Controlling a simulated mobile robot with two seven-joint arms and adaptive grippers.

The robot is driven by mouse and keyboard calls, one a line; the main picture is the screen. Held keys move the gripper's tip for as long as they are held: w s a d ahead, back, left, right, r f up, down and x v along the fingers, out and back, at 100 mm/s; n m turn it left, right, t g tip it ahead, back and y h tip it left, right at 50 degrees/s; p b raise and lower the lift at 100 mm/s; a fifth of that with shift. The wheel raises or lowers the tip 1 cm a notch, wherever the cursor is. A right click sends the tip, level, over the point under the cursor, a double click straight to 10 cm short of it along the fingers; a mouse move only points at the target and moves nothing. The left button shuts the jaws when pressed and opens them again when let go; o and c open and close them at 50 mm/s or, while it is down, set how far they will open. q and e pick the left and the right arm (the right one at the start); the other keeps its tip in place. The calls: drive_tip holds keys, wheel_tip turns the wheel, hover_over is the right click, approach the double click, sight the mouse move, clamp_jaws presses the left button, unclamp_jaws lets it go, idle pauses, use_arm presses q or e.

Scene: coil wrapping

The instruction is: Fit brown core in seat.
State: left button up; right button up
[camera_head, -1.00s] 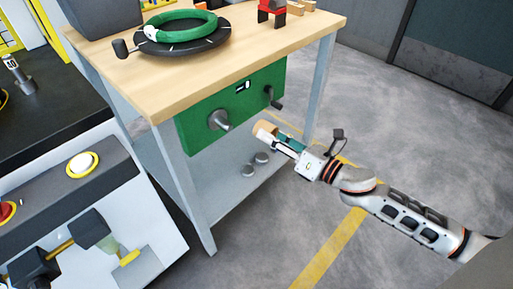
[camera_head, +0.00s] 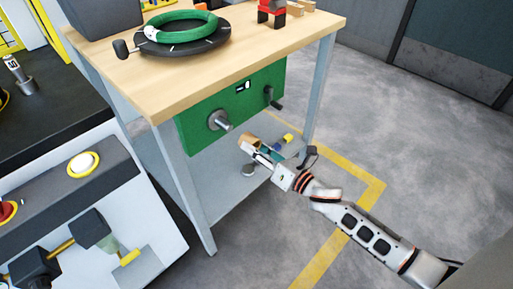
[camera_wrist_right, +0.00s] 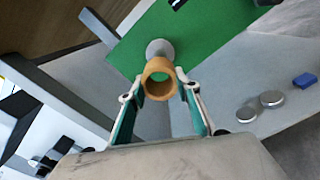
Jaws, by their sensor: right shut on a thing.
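The brown core (camera_head: 249,141) is a short, hollow tan tube. My right gripper (camera_head: 255,148) is shut on it, just below and right of the grey post on the green panel. In the right wrist view the core (camera_wrist_right: 158,64) sits between the teal-padded fingertips of my right gripper (camera_wrist_right: 159,92), with its open bore showing. The grey post (camera_head: 220,119), which may be the seat, sticks out of the panel. In the wrist view the post (camera_wrist_right: 159,46) shows just above the core; whether they touch cannot be told. My left gripper is not in view.
The green panel (camera_head: 262,88) hangs under the wooden tabletop (camera_head: 185,78), with a dark crank (camera_head: 271,98) at its right. A green ring (camera_head: 182,41) lies on a black turntable. Grey discs (camera_wrist_right: 272,98) and a blue block (camera_wrist_right: 304,80) lie on the lower shelf.

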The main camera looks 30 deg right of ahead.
sight(230, 129)
drive_tip(key=shift+x, duration=1.8)
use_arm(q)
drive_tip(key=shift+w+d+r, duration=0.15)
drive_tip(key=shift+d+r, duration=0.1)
use_arm(e)
drive_tip(key=shift+x, duration=0.85)
drive_tip(key=shift+f, duration=0.1)
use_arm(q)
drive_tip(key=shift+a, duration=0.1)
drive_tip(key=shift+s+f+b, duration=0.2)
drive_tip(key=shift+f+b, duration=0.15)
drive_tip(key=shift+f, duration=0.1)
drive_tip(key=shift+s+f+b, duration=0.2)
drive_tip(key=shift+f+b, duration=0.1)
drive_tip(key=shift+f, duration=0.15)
use_arm(e)
drive_tip(key=shift+x, duration=2.55)
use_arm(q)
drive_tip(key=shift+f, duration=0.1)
use_arm(e)
drive_tip(key=shift+x, duration=1.05)
drive_tip(key=o, duration=1.1)
drive_tip(key=shift+o, duration=0.2)
